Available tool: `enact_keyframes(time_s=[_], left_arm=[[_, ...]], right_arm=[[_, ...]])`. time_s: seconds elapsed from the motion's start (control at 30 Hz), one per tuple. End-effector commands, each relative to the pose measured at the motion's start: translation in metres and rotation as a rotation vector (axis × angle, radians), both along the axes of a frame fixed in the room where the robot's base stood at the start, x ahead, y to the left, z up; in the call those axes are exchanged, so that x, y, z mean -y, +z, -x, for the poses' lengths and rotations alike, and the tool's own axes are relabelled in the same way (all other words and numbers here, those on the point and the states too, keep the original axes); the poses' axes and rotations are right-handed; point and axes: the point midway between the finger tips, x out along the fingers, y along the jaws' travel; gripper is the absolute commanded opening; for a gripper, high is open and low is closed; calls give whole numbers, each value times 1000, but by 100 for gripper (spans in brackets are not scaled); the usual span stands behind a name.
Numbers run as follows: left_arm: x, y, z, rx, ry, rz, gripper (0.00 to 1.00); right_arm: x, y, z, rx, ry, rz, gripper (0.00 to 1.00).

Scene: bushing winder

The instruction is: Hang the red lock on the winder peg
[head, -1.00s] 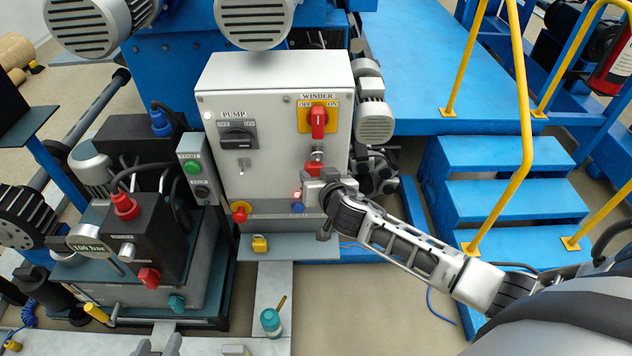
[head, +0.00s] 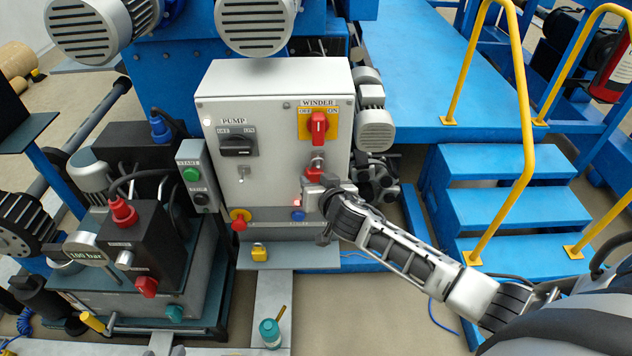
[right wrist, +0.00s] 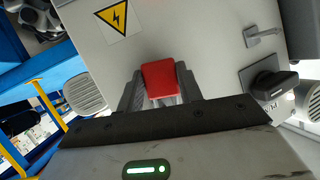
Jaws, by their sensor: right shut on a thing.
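The red lock (right wrist: 160,78) is held between the two fingers of my right gripper (right wrist: 160,88) in the right wrist view, in front of the grey cabinet face. In the head view the red lock (head: 313,174) is just below the winder switch (head: 318,127), with my right gripper (head: 314,184) shut on it. My left gripper is not clearly in view.
A yellow lock (head: 259,252) sits on the ledge below. Blue steps (head: 500,210) with a yellow handrail (head: 526,110) stand to the right.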

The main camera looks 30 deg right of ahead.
Motion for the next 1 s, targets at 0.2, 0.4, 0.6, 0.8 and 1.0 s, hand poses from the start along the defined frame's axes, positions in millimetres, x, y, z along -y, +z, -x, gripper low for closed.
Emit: enact_keyframes(time_s=[0.2,0.4,0.6,0.8,1.0], left_arm=[[0,1,1,1,0,2,36],[1,1,1,0,2,3,36],[1,5,1,2,5,6,36],[-2,22,1,26,15,4,36],[-6,41,3,64,30,1,36]], right_arm=[[0,0,0,1,0,0,61],[0,0,0,1,0,0,61],[-1,3,7,-2,1,-1,61],[-5,17,42,-3,1,-3,61],[-10,36,88,-3,1,-4,61]])
